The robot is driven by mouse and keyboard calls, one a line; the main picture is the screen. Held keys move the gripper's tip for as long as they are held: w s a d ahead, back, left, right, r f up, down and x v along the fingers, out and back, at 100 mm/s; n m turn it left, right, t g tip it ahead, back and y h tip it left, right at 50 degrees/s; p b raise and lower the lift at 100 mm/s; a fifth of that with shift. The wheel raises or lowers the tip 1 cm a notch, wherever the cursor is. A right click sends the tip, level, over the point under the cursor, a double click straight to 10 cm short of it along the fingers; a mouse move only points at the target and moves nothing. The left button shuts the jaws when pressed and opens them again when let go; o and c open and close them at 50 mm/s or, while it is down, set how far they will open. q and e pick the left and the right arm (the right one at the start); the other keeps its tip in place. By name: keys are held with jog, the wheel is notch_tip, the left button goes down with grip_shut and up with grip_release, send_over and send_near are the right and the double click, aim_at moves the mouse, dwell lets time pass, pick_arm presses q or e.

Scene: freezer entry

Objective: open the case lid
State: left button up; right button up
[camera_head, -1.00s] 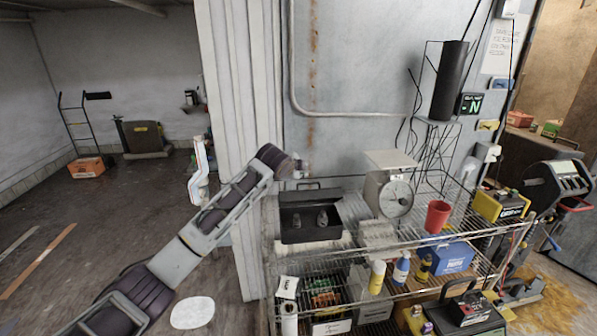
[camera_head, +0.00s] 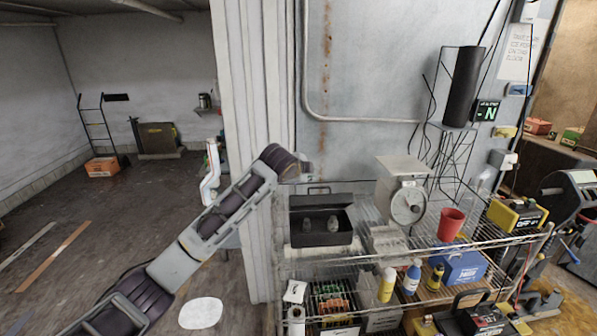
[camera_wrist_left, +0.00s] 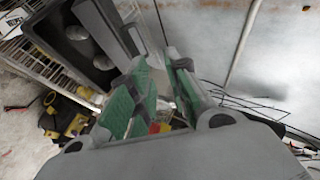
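The black case (camera_head: 321,239) sits on the top wire shelf, with a handle (camera_head: 319,189) standing at its upper back edge. My right gripper is out of view.
A scale (camera_head: 408,202), a red cup (camera_head: 451,224) and a yellow device (camera_head: 516,215) stand right of the case. Bottles and boxes fill the lower shelf. The grey wall (camera_head: 365,80) is close behind the gripper. The floor at left is mostly open.

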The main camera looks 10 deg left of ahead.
pick_arm(q)
jog(key=v, duration=0.7)
jog(key=shift+s+r, duration=0.15)
jog(key=shift+s, duration=0.2)
jog(key=shift+a, duration=0.1)
